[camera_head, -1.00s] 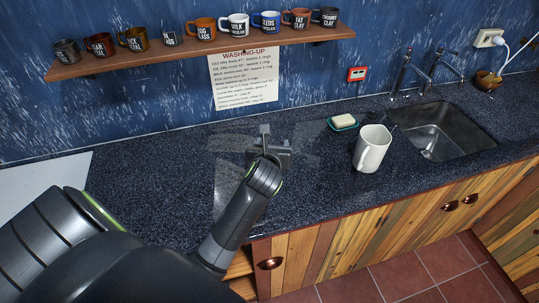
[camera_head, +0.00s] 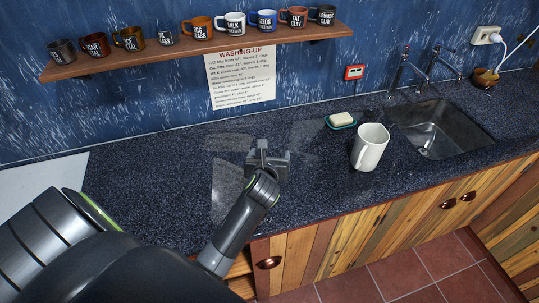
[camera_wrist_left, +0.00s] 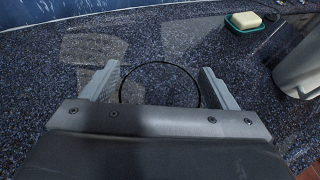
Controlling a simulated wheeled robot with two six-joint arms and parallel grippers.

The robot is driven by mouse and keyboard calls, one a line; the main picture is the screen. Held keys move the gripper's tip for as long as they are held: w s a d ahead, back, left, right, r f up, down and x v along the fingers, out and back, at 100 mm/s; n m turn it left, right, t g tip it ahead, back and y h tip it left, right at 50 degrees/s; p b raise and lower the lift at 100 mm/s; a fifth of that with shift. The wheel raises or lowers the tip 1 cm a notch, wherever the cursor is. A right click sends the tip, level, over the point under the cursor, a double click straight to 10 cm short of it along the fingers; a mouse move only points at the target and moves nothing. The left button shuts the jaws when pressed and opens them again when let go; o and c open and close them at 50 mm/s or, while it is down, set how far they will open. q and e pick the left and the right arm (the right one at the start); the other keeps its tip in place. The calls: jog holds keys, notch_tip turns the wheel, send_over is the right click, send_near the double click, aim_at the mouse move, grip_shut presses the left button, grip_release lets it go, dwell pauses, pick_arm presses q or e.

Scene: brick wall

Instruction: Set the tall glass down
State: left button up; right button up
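The tall glass (camera_wrist_left: 160,84) is clear and shows in the left wrist view mainly as a thin dark round rim between the two fingers. My left gripper (camera_wrist_left: 160,88) has a finger at each side of that rim, and they look closed on it. In the head view the left gripper (camera_head: 267,158) is over the dark speckled counter (camera_head: 150,185). The glass is hard to make out there. I cannot tell whether its base touches the counter. My right gripper is not in view.
Several labelled mugs stand on the wall shelf (camera_head: 190,47). The counter around the gripper is clear; its front edge is near.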

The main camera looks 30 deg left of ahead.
pick_arm(q)
jog(key=shift+r, duration=0.1)
jog(key=shift+s+d+r+p, duration=0.2)
jog(key=shift+s+r+p, duration=0.15)
jog(key=shift+p, duration=0.3)
jog(key=p+v, duration=0.8)
jog(key=v, duration=0.3)
jog(key=shift+p, duration=0.35)
jog(key=shift+d+f, duration=0.1)
jog(key=shift+f, duration=0.1)
